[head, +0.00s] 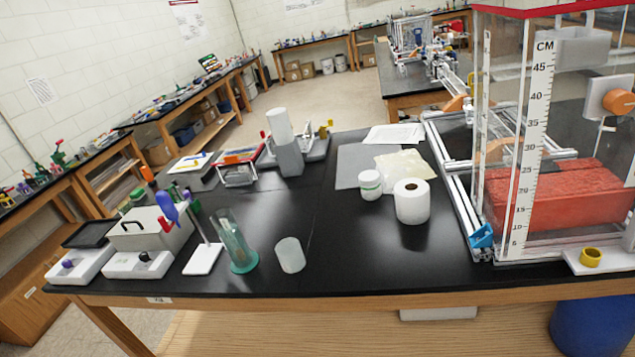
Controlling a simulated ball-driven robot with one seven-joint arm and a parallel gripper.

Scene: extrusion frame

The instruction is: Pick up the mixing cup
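A small translucent white cup (290,255), which looks like the mixing cup, stands near the front edge of the black bench top (330,255). A greenish glass cylinder (238,252) stands just to its left, apart from it and taller.
A white roll (412,201) stands right of the cup. A clear tank with a CM scale (540,125) and red block (560,195) fills the right. A thin stand on a white base (203,259) and boxy instruments (140,263) are at left. Black bench between cup and roll is clear.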

